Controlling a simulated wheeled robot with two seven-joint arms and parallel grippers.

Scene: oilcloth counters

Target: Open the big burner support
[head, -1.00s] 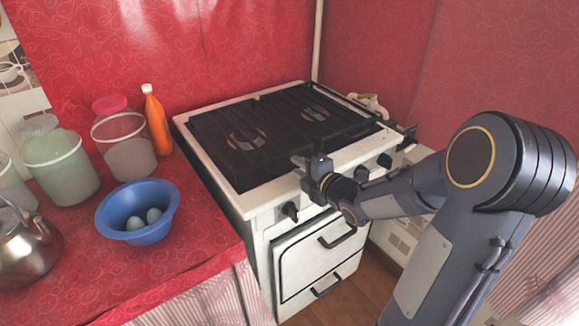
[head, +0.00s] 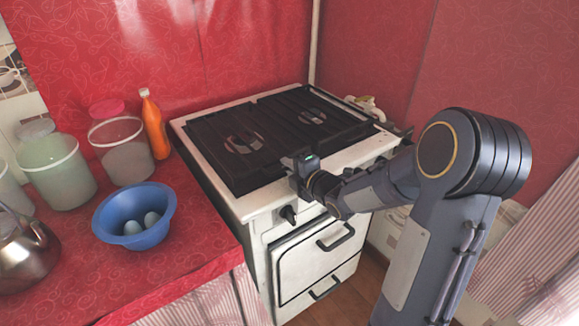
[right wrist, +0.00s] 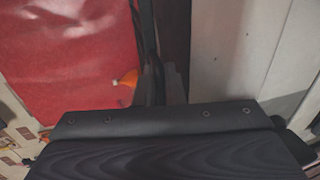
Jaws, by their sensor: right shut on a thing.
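The black burner support (head: 222,165) lies flat over the top of the white stove (head: 205,180). Round burners show through its openings. My right gripper (head: 291,165) is at the support's front edge, just above the stove's front panel. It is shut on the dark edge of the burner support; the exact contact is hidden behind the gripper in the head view. In the right wrist view the fingers (right wrist: 160,85) close around a thin dark bar running up the picture. My left gripper is not in view.
Stove knobs (head: 288,214) and a door handle (head: 336,237) lie below my right gripper. On the red counter (head: 190,240) at left stand a blue bowl (head: 118,222) with eggs, an orange bottle (head: 154,128), jars and a kettle. Space above the stove is clear.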

